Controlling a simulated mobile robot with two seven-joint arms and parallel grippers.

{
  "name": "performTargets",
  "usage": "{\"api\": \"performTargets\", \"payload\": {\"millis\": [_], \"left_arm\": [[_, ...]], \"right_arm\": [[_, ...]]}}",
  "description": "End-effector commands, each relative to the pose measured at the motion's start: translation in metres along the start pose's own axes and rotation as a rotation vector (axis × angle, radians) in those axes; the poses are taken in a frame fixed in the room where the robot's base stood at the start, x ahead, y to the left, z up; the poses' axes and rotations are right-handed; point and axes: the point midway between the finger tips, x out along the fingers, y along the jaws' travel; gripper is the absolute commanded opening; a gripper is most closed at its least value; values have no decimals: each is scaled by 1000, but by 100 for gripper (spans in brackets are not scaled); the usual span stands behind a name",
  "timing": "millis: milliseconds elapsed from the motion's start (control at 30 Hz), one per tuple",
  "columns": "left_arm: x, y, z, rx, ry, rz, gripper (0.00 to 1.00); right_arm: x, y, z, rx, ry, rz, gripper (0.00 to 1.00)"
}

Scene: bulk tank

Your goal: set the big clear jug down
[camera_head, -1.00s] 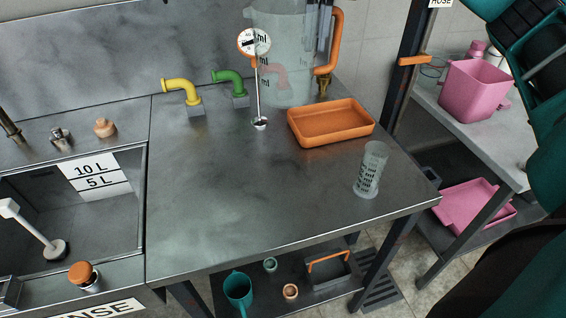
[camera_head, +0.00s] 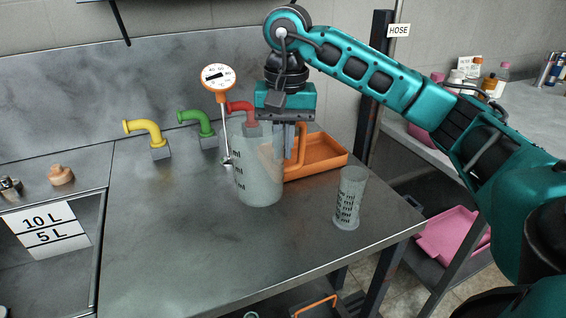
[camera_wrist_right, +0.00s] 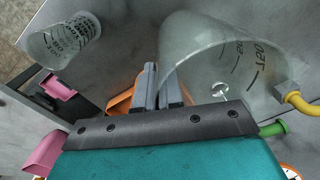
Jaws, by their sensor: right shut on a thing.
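The big clear jug (camera_head: 257,187), with black marks and an orange handle (camera_head: 302,145), is upright over the middle of the steel counter (camera_head: 200,245). Its base looks at or very near the counter top; I cannot tell if it touches. My right gripper (camera_head: 286,150) points down at the jug's right side, shut on its handle. In the right wrist view the closed fingers (camera_wrist_right: 158,88) are beside the jug's wall (camera_wrist_right: 205,60). The gripper hides part of the jug's rim and handle. My left gripper is not in view.
A smaller clear measure (camera_head: 349,198) stands right of the jug. An orange tray (camera_head: 325,153) lies just behind. A dial thermometer (camera_head: 217,77) stands close behind left. Yellow (camera_head: 145,129), green (camera_head: 198,122) and red (camera_head: 240,108) taps line the back. The counter's front left is clear.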

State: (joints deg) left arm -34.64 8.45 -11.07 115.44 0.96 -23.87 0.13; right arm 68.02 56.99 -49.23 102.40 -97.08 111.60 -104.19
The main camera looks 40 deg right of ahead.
Motion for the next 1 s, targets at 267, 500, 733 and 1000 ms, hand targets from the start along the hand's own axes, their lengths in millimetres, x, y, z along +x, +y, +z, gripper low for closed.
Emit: {"api": "performTargets", "payload": {"millis": [267, 500, 733, 1000], "left_arm": [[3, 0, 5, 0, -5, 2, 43], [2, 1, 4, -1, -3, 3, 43], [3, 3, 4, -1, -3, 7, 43], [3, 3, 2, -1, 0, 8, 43]], "right_arm": [[37, 2, 0, -1, -1, 1, 0], [37, 2, 0, -1, -1, 1, 0], [39, 2, 0, -1, -1, 1, 19], [39, 2, 0, -1, -1, 1, 33]]}}
